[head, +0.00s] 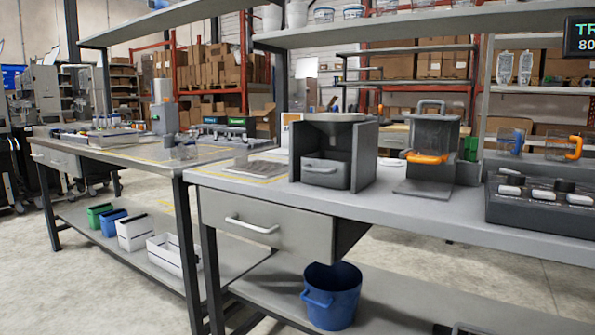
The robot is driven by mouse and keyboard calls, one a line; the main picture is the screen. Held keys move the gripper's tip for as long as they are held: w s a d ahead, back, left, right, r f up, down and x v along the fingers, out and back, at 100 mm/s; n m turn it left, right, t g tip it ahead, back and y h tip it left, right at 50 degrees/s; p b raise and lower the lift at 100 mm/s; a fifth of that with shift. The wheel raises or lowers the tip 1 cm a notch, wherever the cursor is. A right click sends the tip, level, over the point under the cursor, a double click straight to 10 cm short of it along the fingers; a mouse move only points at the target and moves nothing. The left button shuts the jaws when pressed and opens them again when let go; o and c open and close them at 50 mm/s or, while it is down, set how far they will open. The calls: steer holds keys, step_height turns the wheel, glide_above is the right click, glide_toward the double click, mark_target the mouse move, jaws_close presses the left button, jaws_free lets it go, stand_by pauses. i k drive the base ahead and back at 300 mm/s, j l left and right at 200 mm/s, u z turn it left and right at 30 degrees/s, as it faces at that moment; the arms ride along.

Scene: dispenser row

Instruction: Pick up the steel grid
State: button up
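A flat grey metal piece (262,169), which looks like the steel grid, lies on the near workbench (232,178) at its left end. It lies by a yellow marked line, left of a dark grey box-shaped unit (363,152). Its slots are too small to make out clearly. My gripper is not in this view.
The grey unit holds a bin (325,172) with a handle. A dispenser with an orange handle (428,158) and a dark rack (540,202) stand further right. A drawer (265,228) juts out below the bench top. A blue bucket (332,295) stands on the lower shelf.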

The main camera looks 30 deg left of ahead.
mark_target(259, 169)
steer(key=u, duration=1.65)
